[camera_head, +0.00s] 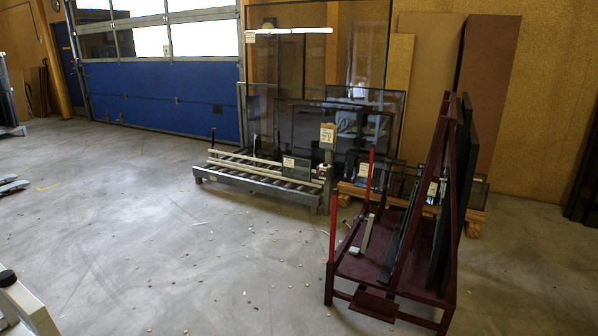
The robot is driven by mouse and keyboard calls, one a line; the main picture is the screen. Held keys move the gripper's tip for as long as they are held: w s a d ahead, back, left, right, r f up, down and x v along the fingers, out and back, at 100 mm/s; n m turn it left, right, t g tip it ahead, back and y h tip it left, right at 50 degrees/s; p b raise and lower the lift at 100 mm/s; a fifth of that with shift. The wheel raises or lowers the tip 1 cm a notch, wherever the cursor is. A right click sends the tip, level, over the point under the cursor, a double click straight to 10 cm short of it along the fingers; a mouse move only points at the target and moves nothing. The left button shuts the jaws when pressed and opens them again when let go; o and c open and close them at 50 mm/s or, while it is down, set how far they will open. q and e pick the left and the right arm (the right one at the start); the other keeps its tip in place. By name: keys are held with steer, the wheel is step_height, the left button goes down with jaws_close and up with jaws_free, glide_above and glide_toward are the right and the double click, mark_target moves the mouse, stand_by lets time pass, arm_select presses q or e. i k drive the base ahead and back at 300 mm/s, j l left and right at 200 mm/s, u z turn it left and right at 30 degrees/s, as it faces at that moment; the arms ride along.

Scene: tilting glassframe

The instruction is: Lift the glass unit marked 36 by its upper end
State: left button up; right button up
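Several glass units stand upright at the back. A large tall pane (345,60) leans behind a low grey roller stand (258,187). Smaller dark-framed panes (300,128) stand in front of it, and more lean on wooden blocks to the right. A dark red A-frame rack (398,272) at the right carries dark panels (461,165) on its right side and narrow pieces on its left side. Small paper labels (327,134) show on several units, but the numbers are too small to read, so I cannot tell which is marked 36. Neither gripper shows.
Large brown boards (487,85) lean on the rear wall. A blue sectional door (160,95) is at the back left. The concrete floor (150,220) is open at the centre and left, with small scattered bits. A pale object (22,305) cuts into the lower left corner.

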mark_target(297, 168)
steer(key=i+j+u, duration=0.15)
steer(key=i+u, duration=0.2)
steer(key=i, duration=0.55)
steer(key=i+u, duration=0.3)
steer(key=i, duration=0.6)
steer(key=i+z, duration=0.1)
steer(key=i, duration=0.45)
steer(key=i+j+z, duration=0.1)
steer(key=i, duration=0.45)
steer(key=i+j+z, duration=0.1)
steer(key=i, duration=0.45)
steer(key=i+j+z, duration=0.1)
steer(key=i, duration=0.4)
steer(key=i+j, duration=0.35)
steer(key=i, duration=0.2)
steer(key=l+z, duration=0.05)
